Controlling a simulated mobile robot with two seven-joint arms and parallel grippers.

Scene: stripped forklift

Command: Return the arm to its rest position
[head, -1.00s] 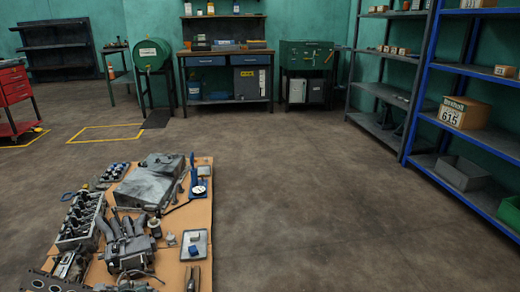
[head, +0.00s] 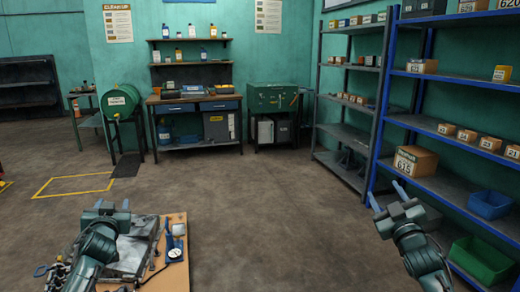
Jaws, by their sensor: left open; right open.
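My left gripper (head: 112,205) is open and empty at the lower left. It shows in front of the board (head: 176,272) with engine parts and hides some of them. My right gripper (head: 385,196) is open and empty at the lower right, in front of the blue shelf unit as seen from the head. Both arms come up from the bottom edge of the view, with the fingers pointing up and away. Neither gripper is seen touching anything.
The blue shelf unit (head: 448,186) with boxes and bins stands close on the right, with a grey shelf unit (head: 346,137) behind it. A workbench (head: 192,104), a green drum (head: 121,101) and a green cabinet (head: 272,97) stand at the back. The middle floor is clear.

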